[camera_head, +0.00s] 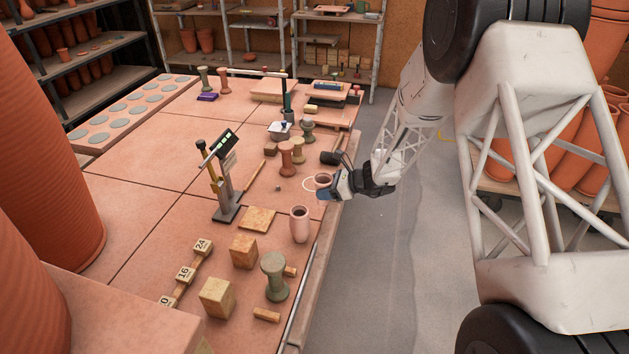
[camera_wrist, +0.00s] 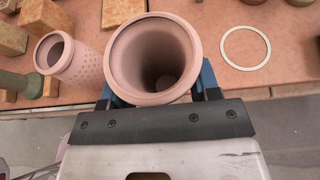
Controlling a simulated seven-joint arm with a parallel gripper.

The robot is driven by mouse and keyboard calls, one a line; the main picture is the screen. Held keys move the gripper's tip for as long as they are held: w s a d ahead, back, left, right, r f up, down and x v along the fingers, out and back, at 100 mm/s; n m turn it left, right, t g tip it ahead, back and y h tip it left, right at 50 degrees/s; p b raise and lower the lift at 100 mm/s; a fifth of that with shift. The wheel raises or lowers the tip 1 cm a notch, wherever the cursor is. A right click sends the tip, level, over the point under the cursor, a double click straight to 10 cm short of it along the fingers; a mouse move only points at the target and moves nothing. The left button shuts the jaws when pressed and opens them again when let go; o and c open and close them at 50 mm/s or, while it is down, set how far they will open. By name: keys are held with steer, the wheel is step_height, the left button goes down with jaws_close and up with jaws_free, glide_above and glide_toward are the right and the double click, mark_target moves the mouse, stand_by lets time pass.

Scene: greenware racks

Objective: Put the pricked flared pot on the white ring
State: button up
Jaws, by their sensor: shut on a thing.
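My gripper (camera_head: 329,193) is at the right edge of the table, shut on a pinkish clay pot (camera_head: 323,179). In the wrist view, the blue fingers of my gripper (camera_wrist: 156,90) sit on either side of this pot (camera_wrist: 122,84), whose wide, dark mouth faces the camera. Its outer wall is mostly hidden, so I cannot tell its markings. A second pot (camera_wrist: 69,58) with a dotted wall stands apart to the left. It also shows in the head view (camera_head: 300,225), upright. The white ring (camera_wrist: 268,46) lies flat and empty right of the held pot; it partly shows in the head view (camera_head: 305,186).
Wooden blocks (camera_head: 243,251), a green spool-shaped piece (camera_head: 275,276) and a small scale-like stand (camera_head: 227,180) are on the near table. Brown spool shapes (camera_head: 287,158) stand beyond the ring.

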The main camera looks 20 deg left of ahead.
steer(key=w+a, duration=0.3)
steer(key=w, duration=0.4)
steer(key=w+a+f, duration=0.1)
steer(key=w+a, duration=0.3)
steer(key=w, duration=0.3)
steer(key=shift+w+f, duration=0.15)
steer(key=shift+f, duration=0.1)
steer(key=shift+f, duration=0.1)
steer(key=shift+f, duration=1.65)
steer(key=shift+f, duration=0.1)
steer(key=o, duration=1.1)
steer(key=shift+d, duration=0.2)
steer(key=v, duration=1.1)
steer(key=shift+d+r, duration=0.3)
